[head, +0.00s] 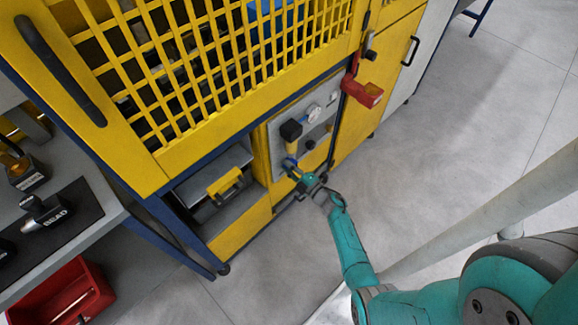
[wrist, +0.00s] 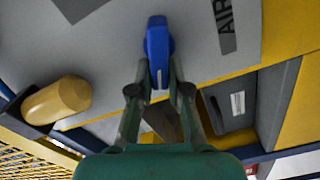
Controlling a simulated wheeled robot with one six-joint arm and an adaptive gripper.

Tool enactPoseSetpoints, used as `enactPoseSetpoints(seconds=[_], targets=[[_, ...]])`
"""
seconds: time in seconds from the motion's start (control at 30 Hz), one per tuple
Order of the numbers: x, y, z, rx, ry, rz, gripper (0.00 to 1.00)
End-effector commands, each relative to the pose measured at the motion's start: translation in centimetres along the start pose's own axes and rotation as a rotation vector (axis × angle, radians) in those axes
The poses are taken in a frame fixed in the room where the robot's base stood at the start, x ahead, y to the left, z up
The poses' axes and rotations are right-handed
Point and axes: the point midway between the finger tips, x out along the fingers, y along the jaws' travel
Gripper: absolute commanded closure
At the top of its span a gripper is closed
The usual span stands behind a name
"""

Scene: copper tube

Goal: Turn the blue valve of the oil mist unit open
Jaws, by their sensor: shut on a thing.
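The blue valve handle (wrist: 158,42) is in the wrist view at top centre, in front of a grey panel (wrist: 100,50) with an "AIR" label. My gripper (wrist: 159,88) has its two fingers around the lower part of the handle, one on each side, and is shut on it. In the head view my gripper (head: 303,180) is at the lower part of the unit's grey panel (head: 322,112). Only a little of the blue handle (head: 289,164) shows there, beside the gripper. The contact points between fingers and handle are small and partly hidden.
A yellow cylinder (wrist: 57,101) with a dark base stands out left of the handle in the wrist view. A yellow mesh guard (head: 210,65) is above the panel. A red part (head: 362,92) sticks out to its right. The floor (head: 430,150) at right is clear.

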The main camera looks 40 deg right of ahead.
Motion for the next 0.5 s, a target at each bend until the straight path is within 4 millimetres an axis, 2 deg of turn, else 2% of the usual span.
enactPoseSetpoints(seconds=[0.2,0.5], targets=[[-0.01,-0.48,0.01,-0.178,0.001,-0.001,1.0],[-0.01,-0.84,0.1,-0.345,0.001,-0.001,1.0]])
